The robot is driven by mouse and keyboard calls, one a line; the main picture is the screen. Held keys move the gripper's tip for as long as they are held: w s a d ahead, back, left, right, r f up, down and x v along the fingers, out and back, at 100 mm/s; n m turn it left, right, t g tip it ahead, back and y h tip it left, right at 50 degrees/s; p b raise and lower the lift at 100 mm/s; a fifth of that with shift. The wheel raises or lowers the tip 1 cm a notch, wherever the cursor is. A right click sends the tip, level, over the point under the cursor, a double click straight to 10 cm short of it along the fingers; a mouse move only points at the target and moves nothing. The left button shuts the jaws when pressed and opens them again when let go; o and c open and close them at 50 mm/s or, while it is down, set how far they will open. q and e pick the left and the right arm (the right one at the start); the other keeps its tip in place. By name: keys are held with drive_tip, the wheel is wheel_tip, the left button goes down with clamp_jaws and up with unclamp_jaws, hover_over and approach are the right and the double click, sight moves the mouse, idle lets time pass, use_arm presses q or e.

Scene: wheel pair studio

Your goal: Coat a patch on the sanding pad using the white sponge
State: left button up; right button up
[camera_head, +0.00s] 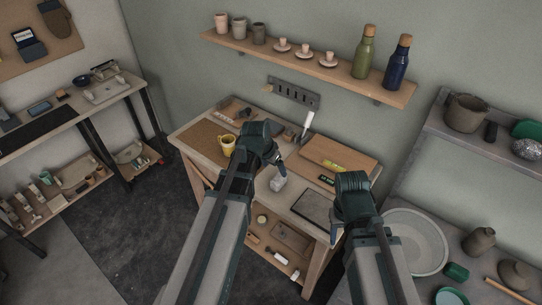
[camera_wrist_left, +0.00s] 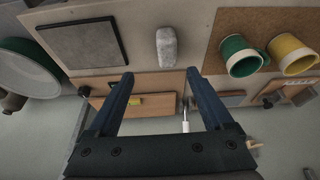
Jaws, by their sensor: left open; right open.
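The white sponge (camera_head: 278,183) lies on the workbench just in front of my left gripper (camera_head: 277,164). In the left wrist view the sponge (camera_wrist_left: 167,47) is a pale, rounded block ahead of the fingers, apart from them. My left gripper (camera_wrist_left: 162,84) is open and empty, its two fingers spread wide. A flat dark grey square, which looks like the sanding pad (camera_head: 314,206), lies near the bench's front right; it also shows at upper left in the left wrist view (camera_wrist_left: 82,52). My right gripper (camera_head: 338,234) is open near the bench's right front corner, partly hidden by its arm.
A wooden board (camera_head: 345,153) lies at the back right. A shelf (camera_head: 310,67) with cups and bottles hangs above. A large round basin (camera_head: 420,245) is at right.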

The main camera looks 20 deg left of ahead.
sight(278, 177)
use_arm(q)
drive_tip(key=shift+w+a+r, duration=0.25)
drive_tip(key=shift+w+a, duration=0.15)
drive_tip(key=shift+a, duration=0.2)
drive_tip(key=shift+f, duration=0.1)
drive_tip(key=b+x, duration=1.3)
drive_tip(key=shift+w+f, duration=0.25)
drive_tip(key=shift+w, duration=0.05)
clamp_jaws()
drive_tip(key=shift+c, duration=1.8)
unclamp_jaws()
